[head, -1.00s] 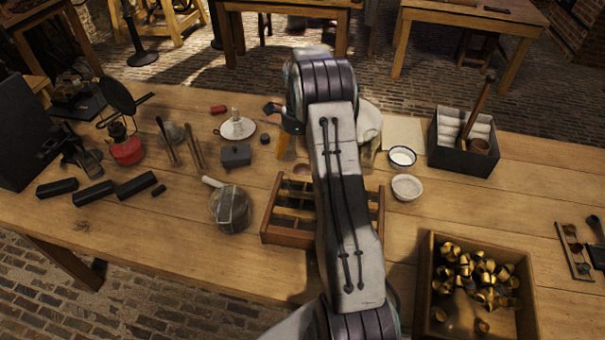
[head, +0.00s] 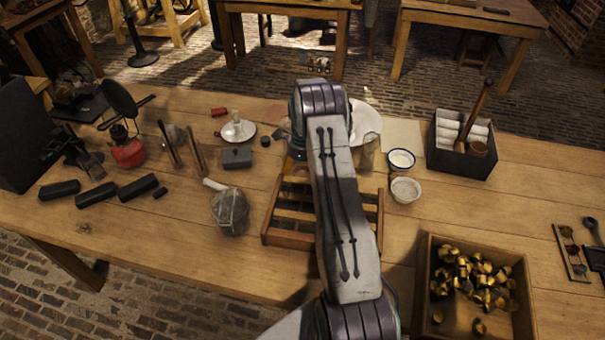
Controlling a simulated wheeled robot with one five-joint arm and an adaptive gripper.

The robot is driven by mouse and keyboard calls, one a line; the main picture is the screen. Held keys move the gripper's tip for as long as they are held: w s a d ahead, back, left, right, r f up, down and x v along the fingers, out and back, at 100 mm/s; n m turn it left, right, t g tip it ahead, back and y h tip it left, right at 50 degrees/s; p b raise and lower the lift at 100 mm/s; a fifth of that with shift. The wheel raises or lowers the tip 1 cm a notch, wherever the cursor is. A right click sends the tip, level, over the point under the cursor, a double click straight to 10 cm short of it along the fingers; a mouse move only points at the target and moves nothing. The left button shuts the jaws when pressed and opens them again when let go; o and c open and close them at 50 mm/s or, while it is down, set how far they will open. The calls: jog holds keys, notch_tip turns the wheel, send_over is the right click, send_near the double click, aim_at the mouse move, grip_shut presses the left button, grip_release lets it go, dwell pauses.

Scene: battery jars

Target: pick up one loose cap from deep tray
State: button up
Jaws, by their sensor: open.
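The deep tray (head: 530,300) is a square wooden box at the lower right of the table, with raised walls. Many loose brass-coloured caps (head: 487,282) lie heaped inside it, mostly toward its back and right. A few lie apart near its front. My arm rises from the bottom middle and bends over at the top, left of the tray. My gripper cannot be made out; the arm hides the space behind it. Nothing of mine is over the deep tray.
A slotted wooden rack (head: 287,238) lies partly under my arm. A glass jar (head: 368,152), a white bowl (head: 405,190) and an enamel cup (head: 401,159) stand behind the deep tray. A dark box (head: 462,160) holds white rolls. A wrapped pot (head: 230,211) stands left.

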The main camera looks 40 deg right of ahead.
jog(key=shift+f, duration=0.2)
jog(key=c, duration=1.3)
jog(key=shift+c, duration=0.2)
